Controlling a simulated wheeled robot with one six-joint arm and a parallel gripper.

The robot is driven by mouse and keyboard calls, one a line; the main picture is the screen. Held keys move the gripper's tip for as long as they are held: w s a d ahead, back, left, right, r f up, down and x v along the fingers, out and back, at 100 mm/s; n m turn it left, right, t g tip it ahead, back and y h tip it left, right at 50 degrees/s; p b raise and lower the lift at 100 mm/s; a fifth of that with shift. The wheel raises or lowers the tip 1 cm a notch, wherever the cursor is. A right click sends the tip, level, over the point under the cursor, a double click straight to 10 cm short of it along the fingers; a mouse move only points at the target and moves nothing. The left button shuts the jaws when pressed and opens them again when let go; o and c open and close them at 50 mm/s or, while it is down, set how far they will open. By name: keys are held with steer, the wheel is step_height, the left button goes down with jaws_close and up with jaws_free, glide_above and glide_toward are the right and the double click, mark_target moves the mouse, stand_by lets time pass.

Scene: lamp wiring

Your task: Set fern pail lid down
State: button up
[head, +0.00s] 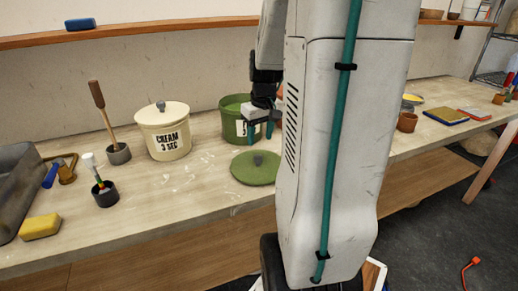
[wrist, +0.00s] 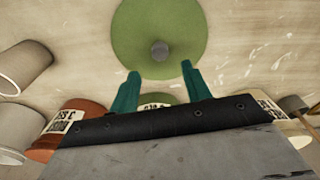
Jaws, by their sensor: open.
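The fern pail lid (head: 256,167) is a round green disc with a dark grey knob. It lies flat on the bench in front of the green fern pail (head: 231,115), near the bench's front edge. The pail stands with its lid off and is partly hidden by my gripper. My gripper (head: 260,130) has teal fingers and hangs above the bench, behind and above the lid. In the wrist view the open, empty fingers (wrist: 160,82) point toward the lid (wrist: 135,38) and its knob, apart from the knob.
A lidded cream pail (head: 164,132) marked "CREAM 3 SEC" stands left of the green pail. A long-handled tool (head: 99,100) stands in a dark cup. A yellow sponge (head: 40,226) lies at front left. A terracotta pail (wrist: 83,112) shows in the wrist view. Bare bench lies left of the lid.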

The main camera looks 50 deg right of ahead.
steer(key=s+a+r+n, duration=0.1)
steer(key=a+r, duration=0.3)
steer(key=a, duration=0.4)
steer(key=a+r+n, duration=0.1)
steer(key=a+r, duration=0.3)
steer(key=a, duration=0.4)
steer(key=s+a+n, duration=0.2)
steer(key=s+a, duration=0.8)
steer(key=a, duration=0.4)
steer(key=shift+s+y, duration=0.3)
steer(key=shift+r, duration=0.1)
steer(key=shift+c, duration=1.2)
steer(key=shift+d, duration=0.15)
